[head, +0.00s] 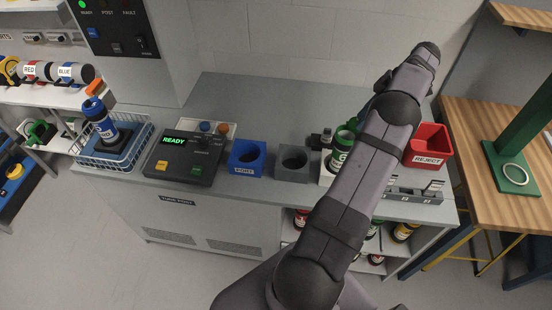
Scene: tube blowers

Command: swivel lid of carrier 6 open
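A green carrier (340,159) with a white mark, too small to read surely as a 6, stands upright in a pale holder on the grey bench, just left of my arm. Its top is green with a dark rim; I cannot tell the lid's position. My arm crosses in front of the bench and bends at the upper right. A dark part with some blue (366,104) shows behind the arm above the carrier and seems to belong to my wrist. My fingertips are hidden, so I cannot see whether they touch anything.
Left of the carrier stand a grey socket block (292,173), a blue port block (247,171) and a console reading READY (184,158). A wire basket (140,137) holds a blue carrier (100,120). A red reject bin (428,146) is right of the arm. The bench's back is clear.

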